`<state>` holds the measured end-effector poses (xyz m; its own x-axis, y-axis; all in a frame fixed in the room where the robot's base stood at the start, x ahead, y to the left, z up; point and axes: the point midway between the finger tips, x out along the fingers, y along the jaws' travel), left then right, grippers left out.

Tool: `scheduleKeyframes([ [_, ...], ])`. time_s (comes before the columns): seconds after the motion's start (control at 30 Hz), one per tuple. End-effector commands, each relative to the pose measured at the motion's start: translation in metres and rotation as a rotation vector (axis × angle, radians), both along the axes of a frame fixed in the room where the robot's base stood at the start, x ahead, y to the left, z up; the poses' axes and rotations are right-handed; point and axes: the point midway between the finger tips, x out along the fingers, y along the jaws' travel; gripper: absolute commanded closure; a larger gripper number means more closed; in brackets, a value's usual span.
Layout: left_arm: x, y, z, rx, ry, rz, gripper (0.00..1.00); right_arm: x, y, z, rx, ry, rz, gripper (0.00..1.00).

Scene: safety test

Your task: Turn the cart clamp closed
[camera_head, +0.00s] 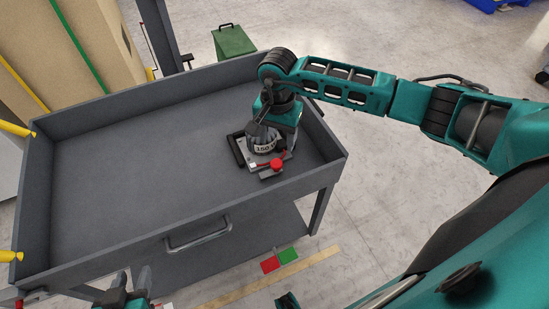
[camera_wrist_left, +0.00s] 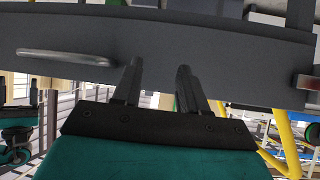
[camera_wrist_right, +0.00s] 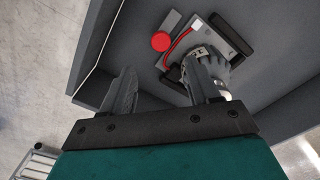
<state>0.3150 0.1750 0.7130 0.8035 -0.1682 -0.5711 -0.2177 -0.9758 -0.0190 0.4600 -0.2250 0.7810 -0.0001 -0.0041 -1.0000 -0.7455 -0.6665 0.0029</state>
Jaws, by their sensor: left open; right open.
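A clamp-like device sits in the near right corner of the grey cart tray (camera_head: 130,140). It has a metal plate, a red knob (camera_head: 277,164), a red lever (camera_wrist_right: 181,42) and a round grey body (camera_head: 264,148) with a number on it. The knob shows in the right wrist view (camera_wrist_right: 161,41). My right gripper (camera_wrist_right: 165,88) is open above the device; one finger overlaps the round body in that view, and I cannot tell if they touch. My left gripper (camera_wrist_left: 158,75) is open and empty, outside the cart's front wall, low in the head view (camera_head: 125,299).
A cart handle (camera_head: 198,233) projects from the front wall. A metal bracket with red (camera_wrist_left: 308,82) is at the cart's edge. A red and green marker (camera_head: 279,260) lies on the floor. A green bin (camera_head: 233,41) stands behind. The tray's middle and left are empty.

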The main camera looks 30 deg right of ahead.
Motion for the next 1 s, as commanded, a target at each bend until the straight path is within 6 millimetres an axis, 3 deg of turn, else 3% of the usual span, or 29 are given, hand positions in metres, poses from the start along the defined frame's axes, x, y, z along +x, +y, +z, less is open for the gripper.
scheduleKeyframes([
  [0.2, 0.000, -0.002, -0.004, -0.005, 0.004, -0.002, 0.57, -0.001, 0.002, -0.050, 0.004, 0.005, -0.002, 0.39],
  [0.4, 0.001, -0.004, -0.006, -0.009, 0.002, -0.002, 0.57, -0.001, 0.001, -0.081, 0.004, 0.001, -0.003, 0.39],
  [0.6, 0.004, -0.005, -0.002, -0.012, -0.007, -0.003, 0.57, 0.000, 0.001, -0.093, 0.005, -0.001, -0.002, 0.39],
  [0.87, 0.007, -0.005, 0.001, -0.013, -0.013, -0.003, 0.57, 0.000, 0.001, -0.094, 0.005, -0.001, -0.001, 0.39],
  [1.0, 0.006, -0.005, 0.000, -0.012, -0.012, -0.003, 0.57, 0.000, 0.001, -0.094, 0.004, 0.000, -0.001, 0.51],
])
